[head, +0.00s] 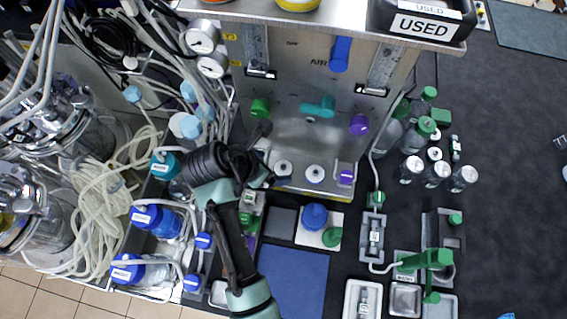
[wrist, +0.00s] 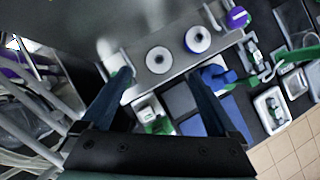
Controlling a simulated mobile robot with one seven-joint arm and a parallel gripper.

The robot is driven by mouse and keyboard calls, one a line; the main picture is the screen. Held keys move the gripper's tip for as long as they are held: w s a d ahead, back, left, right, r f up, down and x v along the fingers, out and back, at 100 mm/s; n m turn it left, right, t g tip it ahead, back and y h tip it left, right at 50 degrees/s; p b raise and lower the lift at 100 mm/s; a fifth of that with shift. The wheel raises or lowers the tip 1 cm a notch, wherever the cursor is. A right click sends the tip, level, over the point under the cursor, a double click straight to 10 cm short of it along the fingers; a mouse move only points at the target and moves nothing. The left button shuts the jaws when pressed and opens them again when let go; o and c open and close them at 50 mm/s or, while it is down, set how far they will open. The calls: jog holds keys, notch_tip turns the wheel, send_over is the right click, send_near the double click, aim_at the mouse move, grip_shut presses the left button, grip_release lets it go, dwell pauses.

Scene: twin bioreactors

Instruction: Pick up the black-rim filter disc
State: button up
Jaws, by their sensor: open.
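Two small white filter discs with dark centres lie side by side on the metal ledge at the foot of the steel panel. In the head view they are the left disc (head: 283,169) and the right disc (head: 314,174). The wrist view also shows the left disc (wrist: 159,60) and the right disc (wrist: 198,39).
The steel panel (head: 290,130) with coloured knobs rises behind the ledge. A purple-topped part (head: 346,175) stands right of the discs. Tubing and blue-capped bottles (head: 155,220) crowd the left. A blue mat (head: 293,280) lies clear in front. Green-capped bottles (head: 415,135) stand at right.

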aim_at(283, 167)
jog(key=shift+p+x, duration=0.75)
jog(key=shift+x, duration=2.75)
jog(key=c, duration=1.4)
notch_tip(283, 167, up, 10)
jog(key=b, duration=0.1)
